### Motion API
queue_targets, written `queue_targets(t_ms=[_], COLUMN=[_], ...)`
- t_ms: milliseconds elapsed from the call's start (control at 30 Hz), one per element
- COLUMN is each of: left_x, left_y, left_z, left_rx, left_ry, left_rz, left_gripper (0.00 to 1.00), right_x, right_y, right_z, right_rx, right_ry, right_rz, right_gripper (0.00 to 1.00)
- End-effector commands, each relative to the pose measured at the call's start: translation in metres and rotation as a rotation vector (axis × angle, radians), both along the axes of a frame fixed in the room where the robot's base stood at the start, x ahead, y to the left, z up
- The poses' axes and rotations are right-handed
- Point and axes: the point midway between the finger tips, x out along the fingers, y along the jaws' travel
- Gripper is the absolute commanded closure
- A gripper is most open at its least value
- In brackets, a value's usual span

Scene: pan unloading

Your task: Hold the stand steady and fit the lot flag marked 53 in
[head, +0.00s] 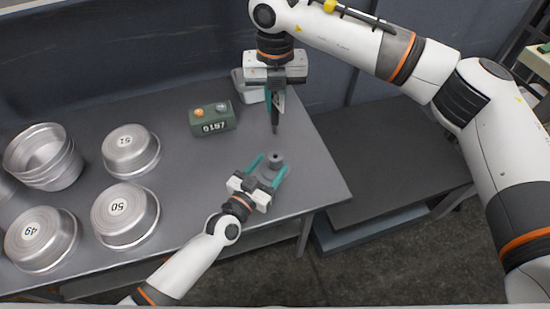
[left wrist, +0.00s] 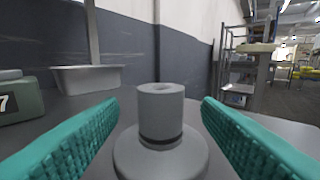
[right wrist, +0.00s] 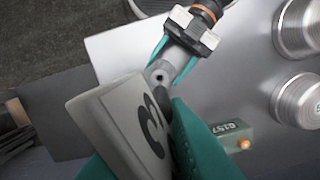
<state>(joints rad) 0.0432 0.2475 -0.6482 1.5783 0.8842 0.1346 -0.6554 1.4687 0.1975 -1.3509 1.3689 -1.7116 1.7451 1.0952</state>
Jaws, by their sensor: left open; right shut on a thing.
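The stand (head: 276,159) is a grey round base with an upright socket, near the table's right end. The left wrist view shows its open top hole and dark ring (left wrist: 160,112). My left gripper (head: 268,168) is open, with one finger on each side of the stand; gaps show beside the socket. My right gripper (head: 274,93) is shut on the lot flag (head: 275,122), whose dark stem points down above the stand, apart from it. In the right wrist view the flag's pale plate (right wrist: 112,120) shows a large 3; the rest of its marking is hidden.
A green box (head: 212,122) reading 0157 stands behind and left of the stand. Round pans marked 49 (head: 40,238), 50 (head: 124,214) and 51 (head: 131,150), plus stacked pans (head: 42,156), fill the left. A grey tray (left wrist: 87,78) lies at the back.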

Motion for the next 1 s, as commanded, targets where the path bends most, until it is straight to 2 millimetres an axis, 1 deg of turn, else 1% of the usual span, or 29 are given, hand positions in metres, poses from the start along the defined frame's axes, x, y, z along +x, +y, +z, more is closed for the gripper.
queue_targets(t_ms=[33,100,200,367,600,667,700,933,1000], left_x=[0.008,0.015,0.023,0.028,0.029,0.028,0.028,0.028,0.028], left_y=[-0.005,-0.009,-0.014,-0.018,-0.018,-0.018,-0.018,-0.018,-0.018], left_z=[0.001,0.001,0.001,0.001,0.001,0.001,0.001,0.001,0.000], left_rx=[-0.001,-0.001,-0.001,0.000,0.000,0.000,0.000,0.000,0.000], left_ry=[-0.002,-0.001,-0.001,0.000,0.000,0.000,0.000,0.000,0.000], left_rz=[0.000,0.000,0.000,-0.001,-0.001,-0.001,-0.001,-0.001,-0.001], left_gripper=[0.41,0.41,0.41,0.41,0.41,0.49,0.56,0.93,0.93], right_x=[0.000,0.000,0.000,0.000,0.000,0.000,0.000,0.000,0.000], right_y=[0.000,0.000,0.000,0.000,0.000,0.000,0.000,0.000,0.000], right_z=[0.000,0.000,0.000,0.000,0.000,0.000,0.000,0.000,-0.003], right_rx=[0.000,0.000,0.000,0.000,0.000,0.000,0.000,0.000,-0.001], right_ry=[0.000,0.000,0.000,0.000,0.000,0.000,0.000,0.000,0.001], right_rz=[0.000,0.000,0.000,0.000,0.000,0.000,0.000,0.000,0.006], right_gripper=[1.00,1.00,1.00,1.00,1.00,1.00,1.00,1.00,1.00])
